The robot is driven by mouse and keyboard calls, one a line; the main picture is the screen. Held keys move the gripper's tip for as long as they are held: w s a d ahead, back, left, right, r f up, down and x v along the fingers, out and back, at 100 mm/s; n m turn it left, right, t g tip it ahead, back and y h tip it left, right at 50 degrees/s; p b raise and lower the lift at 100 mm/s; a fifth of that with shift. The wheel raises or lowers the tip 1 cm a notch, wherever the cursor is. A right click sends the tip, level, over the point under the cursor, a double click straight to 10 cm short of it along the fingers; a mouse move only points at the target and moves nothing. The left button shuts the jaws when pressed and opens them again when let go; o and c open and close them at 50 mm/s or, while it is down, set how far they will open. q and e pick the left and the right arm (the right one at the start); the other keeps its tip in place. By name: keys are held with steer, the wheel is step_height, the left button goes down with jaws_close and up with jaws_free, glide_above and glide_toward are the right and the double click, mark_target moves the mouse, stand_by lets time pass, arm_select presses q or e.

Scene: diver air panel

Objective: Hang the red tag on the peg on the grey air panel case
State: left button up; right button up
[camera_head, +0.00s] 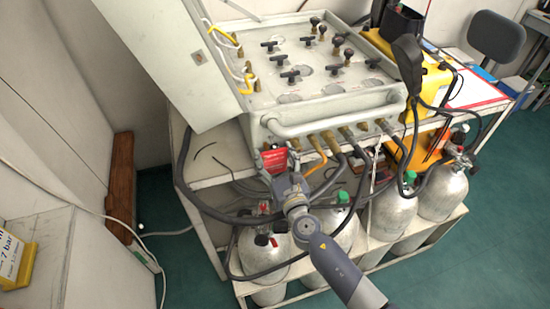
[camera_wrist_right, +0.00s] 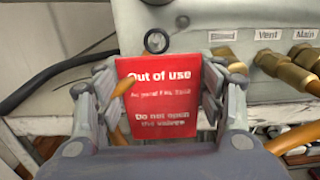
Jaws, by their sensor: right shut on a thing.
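The red tag (camera_head: 273,160) is in my right gripper (camera_head: 279,172), at the front left corner of the grey air panel case (camera_head: 347,103). In the right wrist view the tag (camera_wrist_right: 160,118) stands upright between the two fingers (camera_wrist_right: 162,82), its white "Out of use" text facing the camera. A dark ring (camera_wrist_right: 156,41) shows at its top edge, in front of or against the case's front face (camera_wrist_right: 190,18). I cannot make out the peg or tell whether the ring is around it. My left gripper is not in view.
The case stands, lid open, on a white bench (camera_head: 215,172). Brass fittings (camera_wrist_right: 285,68) and hoses (camera_head: 315,165) crowd the space right of the tag. Gas cylinders (camera_head: 392,212) stand below. A yellow case (camera_head: 437,85) is at the right. Green floor is free at the front left.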

steer(key=shift+w+a, duration=0.1)
steer(key=shift+w, duration=0.05)
steer(key=shift+w+a, duration=0.1)
steer(key=shift+w, duration=0.2)
steer(key=shift+f+b, duration=0.25)
steer(key=shift+b, duration=0.15)
stand_by(0.8)
steer(key=o, duration=1)
steer(key=shift+c, duration=0.2)
steer(key=shift+s+d+f, duration=0.1)
steer(key=shift+s+d, duration=0.15)
steer(key=shift+s, duration=0.25)
steer(key=v, duration=1.1)
